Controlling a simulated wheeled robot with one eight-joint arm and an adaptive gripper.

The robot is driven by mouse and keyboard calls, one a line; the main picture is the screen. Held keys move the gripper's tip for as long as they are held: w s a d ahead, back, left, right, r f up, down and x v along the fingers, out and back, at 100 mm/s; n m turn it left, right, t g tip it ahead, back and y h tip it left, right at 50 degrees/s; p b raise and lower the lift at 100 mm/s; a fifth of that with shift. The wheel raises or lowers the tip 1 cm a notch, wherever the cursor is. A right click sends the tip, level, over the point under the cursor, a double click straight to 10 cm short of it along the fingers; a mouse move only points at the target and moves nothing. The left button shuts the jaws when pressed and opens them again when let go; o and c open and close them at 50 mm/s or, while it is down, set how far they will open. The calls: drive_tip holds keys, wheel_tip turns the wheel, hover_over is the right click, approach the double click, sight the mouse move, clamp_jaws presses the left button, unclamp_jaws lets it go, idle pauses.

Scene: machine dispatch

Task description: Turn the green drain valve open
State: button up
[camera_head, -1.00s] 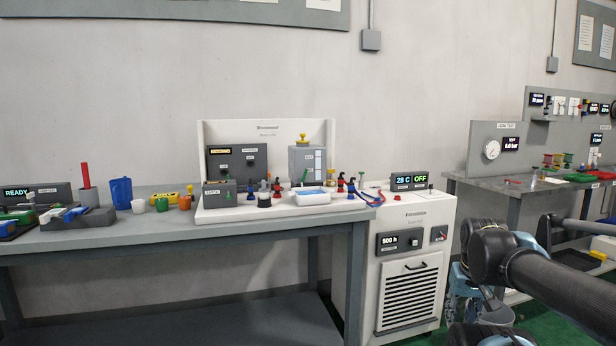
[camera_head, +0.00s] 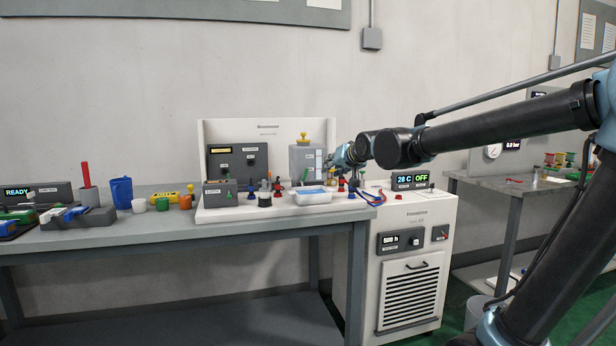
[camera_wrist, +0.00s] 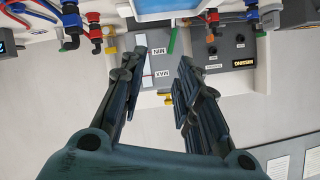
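The green drain valve (camera_wrist: 172,41) shows in the wrist view as a thin green handle beside the grey tank's lower edge. It is small in the head view (camera_head: 305,174), below the grey tank (camera_head: 301,158) with its yellow top knob. My gripper (camera_wrist: 162,54) is open and empty. Its fingers point toward the tank, and the green handle lies just beyond them, between and apart from the tips. In the head view my gripper (camera_head: 341,158) is at the right of the tank. The handle's exact turn position is hard to tell.
Red and blue fittings with hoses (camera_wrist: 82,28) stand close to the tank. A blue-filled white tray (camera_head: 313,196) sits in front of it. A dark control panel (camera_wrist: 228,47) is beside the tank. The white chiller cabinet (camera_head: 416,215) stands to the right.

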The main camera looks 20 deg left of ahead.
drive_tip(key=shift+s+a+r+x, duration=0.1)
drive_tip(key=shift+a+r+x, duration=0.25)
drive_tip(key=shift+x, duration=2.7)
drive_tip(key=shift+s+a+r+x, duration=0.1)
drive_tip(key=shift+a+r+x, duration=0.25)
drive_tip(key=shift+x, duration=2.7)
drive_tip(key=shift+s+a+r+x, duration=0.1)
drive_tip(key=shift+a+r+x, duration=0.25)
drive_tip(key=shift+x, duration=2.65)
clamp_jaws()
